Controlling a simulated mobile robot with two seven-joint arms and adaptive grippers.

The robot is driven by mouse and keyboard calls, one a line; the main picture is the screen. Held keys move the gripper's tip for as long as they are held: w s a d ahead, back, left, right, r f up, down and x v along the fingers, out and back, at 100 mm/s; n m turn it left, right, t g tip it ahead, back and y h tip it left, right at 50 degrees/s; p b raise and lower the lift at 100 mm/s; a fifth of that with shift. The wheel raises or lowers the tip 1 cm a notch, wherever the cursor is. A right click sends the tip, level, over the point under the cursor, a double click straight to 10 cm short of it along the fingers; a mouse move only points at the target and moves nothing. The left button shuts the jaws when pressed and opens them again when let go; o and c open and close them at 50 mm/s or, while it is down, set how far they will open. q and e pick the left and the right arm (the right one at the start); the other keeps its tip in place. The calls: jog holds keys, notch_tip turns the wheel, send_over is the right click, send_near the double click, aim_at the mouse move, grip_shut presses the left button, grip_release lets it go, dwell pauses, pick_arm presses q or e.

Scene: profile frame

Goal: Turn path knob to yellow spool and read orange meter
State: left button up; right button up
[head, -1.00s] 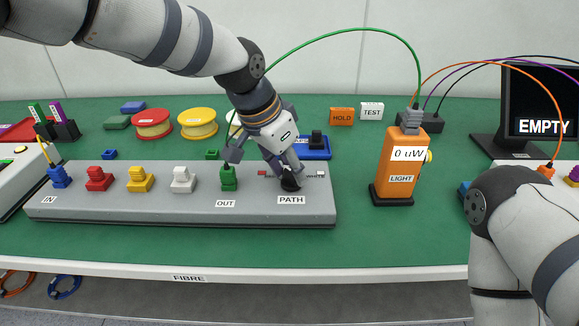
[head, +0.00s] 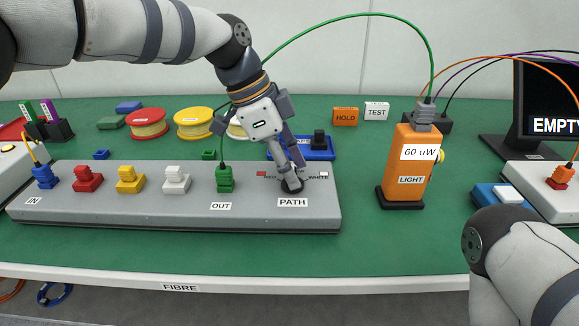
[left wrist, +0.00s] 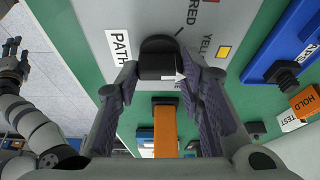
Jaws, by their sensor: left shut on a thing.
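The black path knob (head: 291,185) sits above the PATH label on the grey panel (head: 120,212). My left gripper (left wrist: 158,75) is shut on this knob, one finger on each side. RED and part of a yellow label show beside the knob in the left wrist view; which mark it points at is unclear. The yellow spool (head: 194,123) lies behind the panel. The orange meter (head: 404,165) stands upright right of the panel and shows 60 uW. My right gripper (left wrist: 12,58) shows small at the left wrist view's edge, its fingers apart, away from the panel.
A green fibre (head: 345,18) arches from the OUT plug (head: 224,178) to the meter's top. Red spool (head: 148,123), blue tray (head: 318,155), HOLD (head: 345,116) and TEST (head: 376,111) blocks stand behind. A monitor (head: 550,100) reads EMPTY. Green table before the meter is clear.

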pick_arm(q)
jog(key=shift+f, duration=0.1)
dwell(0.4)
jog(key=o, duration=1.2)
jog(key=shift+c, duration=0.2)
jog(key=v, duration=1.2)
jog(key=shift+w, duration=0.1)
